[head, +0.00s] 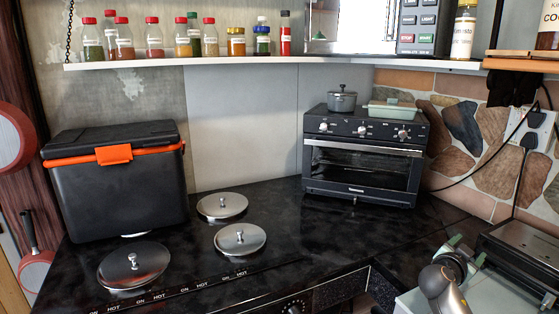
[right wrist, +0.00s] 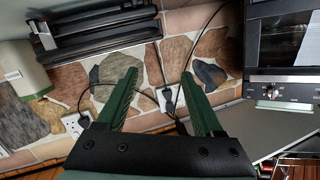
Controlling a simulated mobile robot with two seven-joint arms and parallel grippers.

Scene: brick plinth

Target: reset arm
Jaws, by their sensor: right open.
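My right gripper (head: 467,249) is at the lower right of the head view, above a pale surface beside the counter. Its green fingertips are apart. In the right wrist view the gripper (right wrist: 159,84) has its two green fingers spread with nothing between them. Behind them are the stone-clad wall and a cable with plugs. My left gripper is not in either view.
A contact grill (head: 525,245) stands close right of my right gripper. A black toaster oven (head: 362,160) carries a pot and a dish. A black cooler (head: 115,190) and several lidded hot plates (head: 240,239) are left. A shelf (head: 270,62) holds jars. The counter's middle is clear.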

